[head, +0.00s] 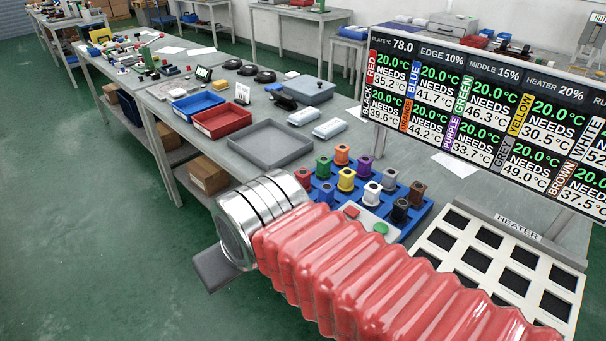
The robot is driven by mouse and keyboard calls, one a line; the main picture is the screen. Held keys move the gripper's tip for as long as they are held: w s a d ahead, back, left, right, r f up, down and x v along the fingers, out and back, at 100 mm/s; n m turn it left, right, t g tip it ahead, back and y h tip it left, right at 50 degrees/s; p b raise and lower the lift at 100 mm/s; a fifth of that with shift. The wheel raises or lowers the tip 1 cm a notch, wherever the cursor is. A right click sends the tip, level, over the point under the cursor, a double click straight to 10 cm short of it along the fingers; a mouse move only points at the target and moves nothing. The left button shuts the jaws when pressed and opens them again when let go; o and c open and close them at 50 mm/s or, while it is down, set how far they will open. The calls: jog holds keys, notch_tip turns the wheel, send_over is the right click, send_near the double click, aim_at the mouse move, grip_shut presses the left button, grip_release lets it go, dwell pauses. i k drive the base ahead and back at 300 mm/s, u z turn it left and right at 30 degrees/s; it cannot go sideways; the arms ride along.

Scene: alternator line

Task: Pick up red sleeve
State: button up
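The red sleeve (303,177) is a small block-like piece standing at the left corner of a blue rack (421,214). Several sleeves of other colours stand in the same rack. The green sleeve (323,167) and blue sleeve (326,194) are close beside it. My arm, with a red ribbed cover and a metal end, crosses the foreground in front of the rack. A dark flat part, seemingly of my gripper (217,267), shows below the metal end, left of the rack and over the floor. Its fingertips are hidden, and I see nothing held.
A heater plate (429,243) with dark square pockets lies at the right. A temperature display (487,85) stands behind it. An empty grey tray (268,145), red bin (221,120) and blue bin (197,104) are on the bench left of the rack. Green floor is open at left.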

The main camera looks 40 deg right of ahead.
aim_at(303, 175)
jog(key=z, duration=0.25)
jog(key=i, duration=0.85)
jog(key=z, duration=0.25)
